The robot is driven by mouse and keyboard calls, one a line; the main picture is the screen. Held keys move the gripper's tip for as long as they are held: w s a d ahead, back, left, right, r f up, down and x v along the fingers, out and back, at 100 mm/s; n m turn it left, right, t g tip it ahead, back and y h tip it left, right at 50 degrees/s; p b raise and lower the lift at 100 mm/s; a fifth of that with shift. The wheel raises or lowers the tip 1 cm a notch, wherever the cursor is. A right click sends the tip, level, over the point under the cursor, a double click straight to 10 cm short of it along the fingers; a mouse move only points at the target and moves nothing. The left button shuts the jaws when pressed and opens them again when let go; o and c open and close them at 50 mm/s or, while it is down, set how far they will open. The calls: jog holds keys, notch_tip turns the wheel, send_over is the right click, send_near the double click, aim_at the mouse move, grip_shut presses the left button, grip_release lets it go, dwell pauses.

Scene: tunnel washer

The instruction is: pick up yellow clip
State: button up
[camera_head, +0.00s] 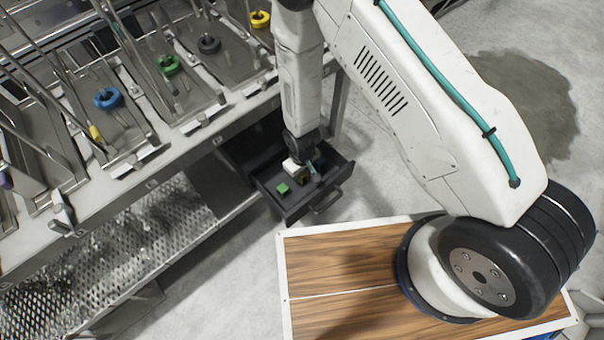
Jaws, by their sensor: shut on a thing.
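My gripper (303,168) reaches down into an open dark drawer (286,207) below the bench. A small yellow clip (302,179) shows right at its fingertips, and the gripper is shut on it. The clip is partly hidden by the fingers, and I cannot tell whether it is clear of the drawer floor. A green clip (282,189) lies in the drawer to the left of the gripper. A blue piece (321,162) shows to the right, partly hidden.
The bench (190,128) carries metal trays with a blue ring (108,98), a green ring (169,65), a dark ring (209,44) and a yellow ring (260,19). A perforated shelf (150,235) lies below. Drawer walls surround my gripper closely.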

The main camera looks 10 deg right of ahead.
notch_tip(320, 180, up, 10)
dwell(0.5)
dwell(0.6)
